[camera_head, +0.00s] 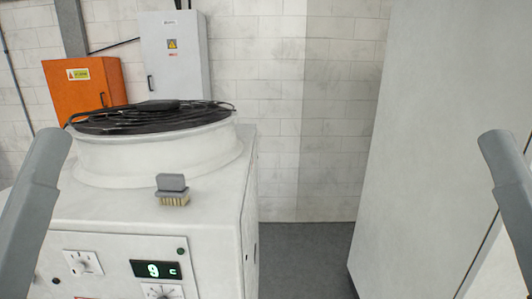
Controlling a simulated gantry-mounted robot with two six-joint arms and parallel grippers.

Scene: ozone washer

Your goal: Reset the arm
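My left arm link (34,200) comes in at the left edge and my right arm link (511,190) at the right edge. Both are grey and raised, and both are apart from each other. Neither gripper's fingers show in this view. The white washer machine (215,215) stands at the left front, with a round fan housing (150,158) on top. A small grey brush (172,189) with pale bristles sits on the machine's top near its front edge.
A lit display (157,269) reads 9 C on the machine's front, near knobs. An orange box (82,88) and a grey electrical cabinet (176,55) are behind. A tall pale panel (435,130) fills the right. Dark floor (300,260) lies clear between.

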